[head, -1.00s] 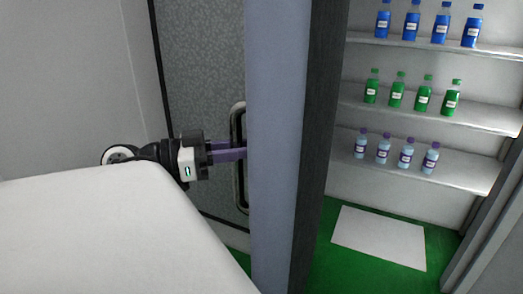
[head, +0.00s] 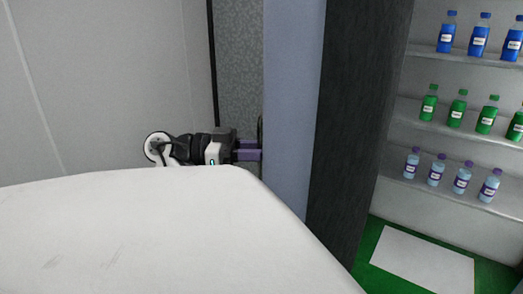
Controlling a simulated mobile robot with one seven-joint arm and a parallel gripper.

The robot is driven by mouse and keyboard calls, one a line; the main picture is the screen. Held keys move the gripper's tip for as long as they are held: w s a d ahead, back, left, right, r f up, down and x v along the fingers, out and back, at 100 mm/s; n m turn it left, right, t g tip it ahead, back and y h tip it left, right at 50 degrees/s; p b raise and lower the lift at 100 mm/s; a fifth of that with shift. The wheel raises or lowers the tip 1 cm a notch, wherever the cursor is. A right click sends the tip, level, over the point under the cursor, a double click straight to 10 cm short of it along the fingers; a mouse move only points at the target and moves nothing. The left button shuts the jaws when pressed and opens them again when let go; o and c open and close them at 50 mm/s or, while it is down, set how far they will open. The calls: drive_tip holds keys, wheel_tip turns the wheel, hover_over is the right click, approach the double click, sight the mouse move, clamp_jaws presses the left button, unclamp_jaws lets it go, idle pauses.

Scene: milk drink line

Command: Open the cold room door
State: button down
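The cold room door (head: 290,110) stands open and shows nearly edge-on in the middle of the head view, with its grey speckled face (head: 237,65) to the left. The dark door handle (head: 260,130) is mostly hidden behind the door's edge and my gripper. My gripper (head: 250,150) is at the handle, its purple fingers reaching right to it. The fingertips are hidden at the handle, so I cannot tell whether they are closed around it.
Beyond the dark upright (head: 355,130), shelves (head: 440,187) hold blue, green and pale bottles. A white mat (head: 425,262) lies on the green floor inside. A white rounded surface, part of my body, fills the lower left. A plain wall (head: 100,80) stands at left.

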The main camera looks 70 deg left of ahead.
drive_tip(key=c, duration=1.3)
unclamp_jaws()
drive_tip(key=shift+w, duration=0.35)
drive_tip(key=shift+s, duration=0.1)
drive_tip(key=shift+s, duration=0.15)
drive_tip(key=b+v, duration=0.3)
drive_tip(key=v, duration=1)
drive_tip(key=shift+s+a, duration=0.2)
drive_tip(key=shift+s, duration=0.05)
drive_tip(key=shift+w+d, duration=0.1)
